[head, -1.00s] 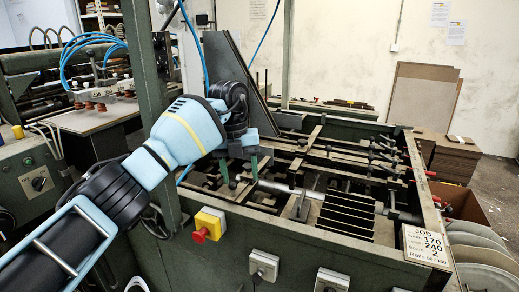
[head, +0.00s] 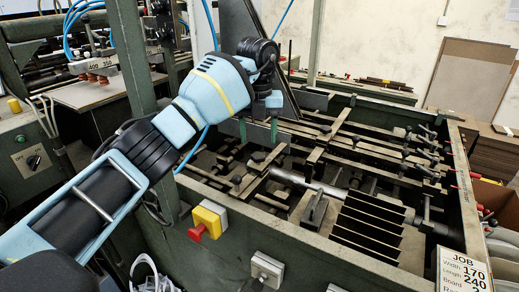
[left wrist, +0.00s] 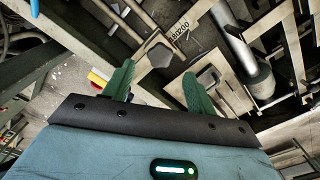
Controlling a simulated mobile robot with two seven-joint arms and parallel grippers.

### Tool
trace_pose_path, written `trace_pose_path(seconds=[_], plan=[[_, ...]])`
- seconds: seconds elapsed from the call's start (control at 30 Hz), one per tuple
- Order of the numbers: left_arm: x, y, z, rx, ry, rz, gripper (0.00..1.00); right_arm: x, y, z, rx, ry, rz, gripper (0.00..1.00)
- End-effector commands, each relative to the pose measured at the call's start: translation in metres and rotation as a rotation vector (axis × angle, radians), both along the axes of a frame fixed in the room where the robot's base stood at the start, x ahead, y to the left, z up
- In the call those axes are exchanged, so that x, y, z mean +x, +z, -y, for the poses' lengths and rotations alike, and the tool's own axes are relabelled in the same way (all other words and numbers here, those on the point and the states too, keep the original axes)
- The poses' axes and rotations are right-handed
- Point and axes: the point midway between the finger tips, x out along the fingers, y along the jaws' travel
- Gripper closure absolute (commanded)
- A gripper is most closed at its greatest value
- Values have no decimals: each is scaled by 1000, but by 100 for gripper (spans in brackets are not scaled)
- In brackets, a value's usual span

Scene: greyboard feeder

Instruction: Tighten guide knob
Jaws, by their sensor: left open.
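My left gripper (head: 258,132) is open and empty above the back left part of the feeder's guide rails. Its two green fingers point down and stand apart; they also show in the left wrist view (left wrist: 158,78). Several dark knobs sit on the rails, and I cannot tell which is the guide knob. One knob (head: 258,157) lies just below the fingers in the head view. In the left wrist view a dark faceted knob (left wrist: 160,55) shows between and beyond the fingertips, apart from them. My right gripper is not in view.
The feeder's green frame (head: 300,255) surrounds the rails, with a red stop button (head: 197,231) on its front. A slanted dark plate (head: 240,40) and a green post (head: 146,70) stand close to my left arm. A job card (head: 464,271) is at the front right.

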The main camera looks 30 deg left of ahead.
Motion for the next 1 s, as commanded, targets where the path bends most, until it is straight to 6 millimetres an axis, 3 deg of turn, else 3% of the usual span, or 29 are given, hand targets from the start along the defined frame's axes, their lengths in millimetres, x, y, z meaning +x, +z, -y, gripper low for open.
trace_pose_path(seconds=[0.1, 0.3, 0.7, 1.0], plan=[[0, -20, 0, 0, 0, -4, 43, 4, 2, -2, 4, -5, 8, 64], [0, -42, 0, 1, 0, 0, 43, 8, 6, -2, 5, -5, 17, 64], [0, -50, 0, 0, 0, 1, 43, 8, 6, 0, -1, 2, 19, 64], [0, -50, 0, 0, 0, 0, 81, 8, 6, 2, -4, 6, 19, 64]])
